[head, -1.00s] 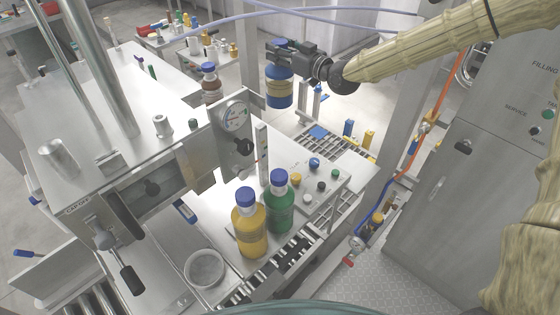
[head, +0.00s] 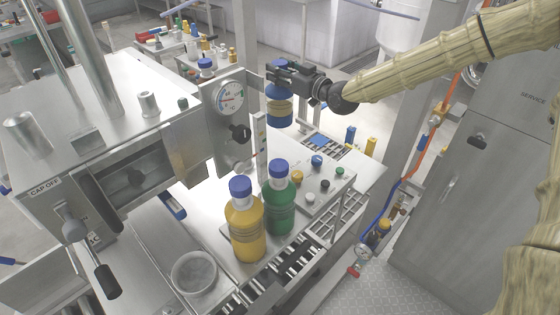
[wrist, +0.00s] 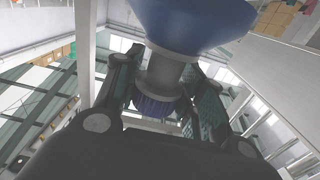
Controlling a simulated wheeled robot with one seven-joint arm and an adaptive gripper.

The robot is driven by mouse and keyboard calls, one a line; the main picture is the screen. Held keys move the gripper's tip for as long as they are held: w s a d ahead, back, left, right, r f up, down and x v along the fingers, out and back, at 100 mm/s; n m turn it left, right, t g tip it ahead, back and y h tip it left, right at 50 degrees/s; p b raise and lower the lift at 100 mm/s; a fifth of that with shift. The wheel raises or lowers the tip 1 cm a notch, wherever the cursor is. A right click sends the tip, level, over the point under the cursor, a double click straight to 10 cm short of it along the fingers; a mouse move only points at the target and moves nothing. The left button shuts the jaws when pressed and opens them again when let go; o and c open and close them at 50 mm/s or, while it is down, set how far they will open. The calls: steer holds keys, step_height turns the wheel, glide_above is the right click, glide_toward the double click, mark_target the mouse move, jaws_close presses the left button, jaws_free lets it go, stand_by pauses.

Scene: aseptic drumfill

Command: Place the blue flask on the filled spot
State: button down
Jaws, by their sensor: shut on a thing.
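The blue flask (head: 279,106) hangs upright from my gripper (head: 283,74), to the right of the gauge and above the far end of the work table. My gripper is shut on its neck. In the wrist view the grey neck (wrist: 162,72) lies between my fingers, with the blue body above it in the picture and the ribbed cap below. A yellow flask (head: 246,228) and a green flask (head: 279,205), both blue-capped, stand side by side on the table in front. I cannot tell which place is the filled spot.
The steel machine with its gauge (head: 228,97) stands close left of the held flask. A button panel (head: 322,188) lies below it. Blue (head: 350,134) and yellow (head: 370,146) posts stand right. A grey cabinet (head: 465,190) is at the right.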

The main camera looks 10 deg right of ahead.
mark_target(280, 112)
steer(key=shift+f+b, duration=1.8)
steer(key=shift+f, duration=0.4)
steer(key=shift+f+p, duration=1.2)
steer(key=shift+f, duration=3.85)
steer(key=c, duration=1.3)
jaws_free()
steer(key=shift+f, duration=0.15)
steer(key=o, duration=0.4)
steer(key=shift+r, duration=0.2)
steer(key=b+v, duration=0.2)
steer(key=v, duration=1)
steer(key=shift+b, duration=0.3)
